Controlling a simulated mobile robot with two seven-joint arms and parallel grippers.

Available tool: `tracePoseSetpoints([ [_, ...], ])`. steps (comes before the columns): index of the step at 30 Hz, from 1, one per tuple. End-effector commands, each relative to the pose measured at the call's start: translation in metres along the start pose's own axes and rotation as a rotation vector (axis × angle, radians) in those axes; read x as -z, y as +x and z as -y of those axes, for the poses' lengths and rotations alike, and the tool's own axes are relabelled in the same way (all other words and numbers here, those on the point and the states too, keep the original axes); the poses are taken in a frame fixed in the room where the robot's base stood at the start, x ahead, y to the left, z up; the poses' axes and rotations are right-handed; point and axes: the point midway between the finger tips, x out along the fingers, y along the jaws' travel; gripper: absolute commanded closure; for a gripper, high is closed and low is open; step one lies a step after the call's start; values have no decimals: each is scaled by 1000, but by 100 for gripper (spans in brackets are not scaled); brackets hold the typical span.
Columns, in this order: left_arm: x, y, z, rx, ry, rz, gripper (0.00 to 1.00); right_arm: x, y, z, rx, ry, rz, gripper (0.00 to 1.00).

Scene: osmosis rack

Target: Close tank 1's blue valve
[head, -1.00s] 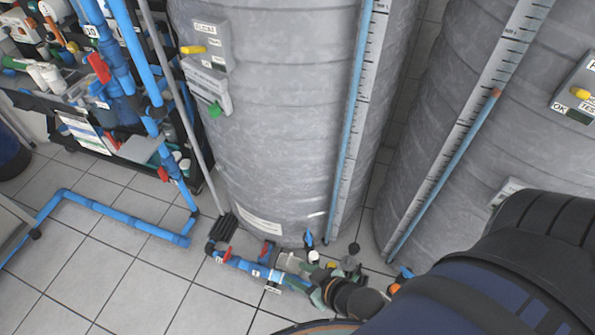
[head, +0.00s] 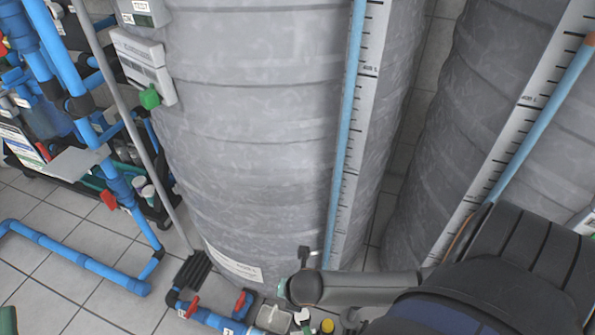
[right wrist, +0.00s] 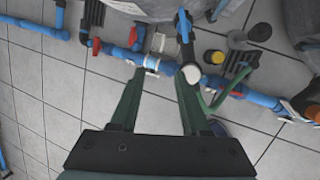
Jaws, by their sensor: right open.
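A blue valve lever (right wrist: 184,27) stands up from the pipework on the floor in the right wrist view, with a round white end (right wrist: 191,74) just below it. In the head view my right arm hides this lever. My right gripper (right wrist: 158,100) is open and empty. Its two green fingers point at the blue pipe (right wrist: 155,62), with the lever beyond the right finger; I cannot tell whether they touch anything. A large grey tank (head: 255,150) stands behind the pipework; I cannot read a tank number. My left gripper is not identifiable in view.
Red-handled valves (right wrist: 97,46) sit along the floor pipe, one also in the head view (head: 192,307). A second grey tank (head: 460,110) stands at the right. A rack of blue pipes (head: 50,55) is at the left. Tiled floor (right wrist: 60,110) is open in front.

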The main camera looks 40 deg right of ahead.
Motion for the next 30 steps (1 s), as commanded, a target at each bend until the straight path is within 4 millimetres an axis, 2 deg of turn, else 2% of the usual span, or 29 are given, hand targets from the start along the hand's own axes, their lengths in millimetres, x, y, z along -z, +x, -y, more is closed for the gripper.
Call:
tracePoseSetpoints([
  [1,0,-10,-6,-5,16,-64,50,-5,23,10,31,-87,25,54],
  [3,13,-13,-8,-11,31,-132,50,-13,32,19,71,-188,45,54],
  [7,29,-18,-11,-19,51,-213,50,-24,41,29,123,-306,67,54],
  [11,34,-21,-13,-22,54,-242,50,-29,48,33,143,-350,73,54],
  [14,28,-24,-16,-24,45,-242,50,-29,59,36,146,-352,73,54],
  [24,-10,-46,-32,-37,-14,-225,50,-34,129,44,142,-349,72,54],
  [30,-25,-54,-39,-44,3,-213,50,-38,155,47,141,-349,72,54],
])
